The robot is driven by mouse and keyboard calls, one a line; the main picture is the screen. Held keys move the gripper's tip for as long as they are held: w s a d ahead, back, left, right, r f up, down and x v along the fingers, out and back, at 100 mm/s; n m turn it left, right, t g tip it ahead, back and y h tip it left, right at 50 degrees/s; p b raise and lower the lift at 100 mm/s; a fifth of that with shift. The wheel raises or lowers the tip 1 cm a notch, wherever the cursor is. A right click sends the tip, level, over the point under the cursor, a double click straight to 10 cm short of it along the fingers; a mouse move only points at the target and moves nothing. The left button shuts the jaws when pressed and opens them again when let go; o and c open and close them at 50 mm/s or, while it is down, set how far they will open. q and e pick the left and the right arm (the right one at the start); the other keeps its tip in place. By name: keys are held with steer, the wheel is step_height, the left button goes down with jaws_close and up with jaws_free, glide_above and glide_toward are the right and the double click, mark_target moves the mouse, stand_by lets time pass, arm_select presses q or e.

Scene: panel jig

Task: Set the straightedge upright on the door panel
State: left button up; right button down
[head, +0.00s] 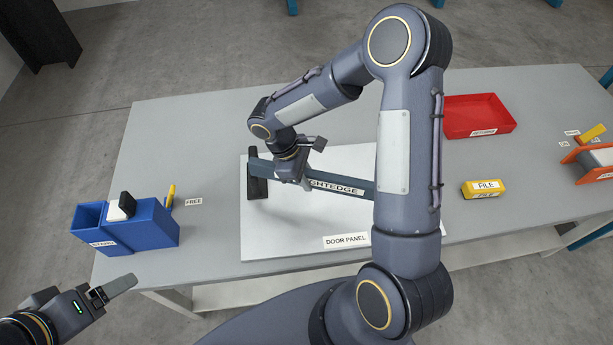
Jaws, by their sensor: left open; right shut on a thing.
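The straightedge (345,189) is a long blue-grey bar with a white label, of which "HTEDGE" shows. It runs across the white door panel (280,232), and my arm hides its right part. My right gripper (303,181) is shut on the straightedge left of its label. I cannot tell whether the bar touches the panel. A dark upright block (257,184) stands at the bar's left end, on the panel's left side. My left gripper (110,292) is open and empty at the lower left, off the table's front edge.
A blue bin (150,228) holds items at the table's left, beside a "FREE" label (194,202). My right arm spans the middle.

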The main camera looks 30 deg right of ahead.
steer(key=c, duration=1.3)
jaws_free()
steer(key=shift+r+p, duration=0.5)
steer(key=shift+r, duration=0.1)
steer(key=b+v, duration=0.1)
steer(key=v, duration=1)
steer(key=shift+r, duration=0.6)
steer(key=s+r+m+t+y, duration=0.2)
steer(key=s+m+t, duration=0.1)
steer(key=s, duration=0.3)
steer(key=s+d+r+m+t+y, duration=0.1)
steer(key=s+r+m+t+y, duration=0.1)
steer(key=s+m, duration=0.3)
steer(key=s+d+r+m+t+y, duration=0.1)
steer(key=s+m+t+y, duration=0.2)
steer(key=s, duration=0.6)
steer(key=shift+d+r+m+t, duration=0.25)
steer(key=shift+r+m+t, duration=0.05)
steer(key=shift+r+m, duration=0.1)
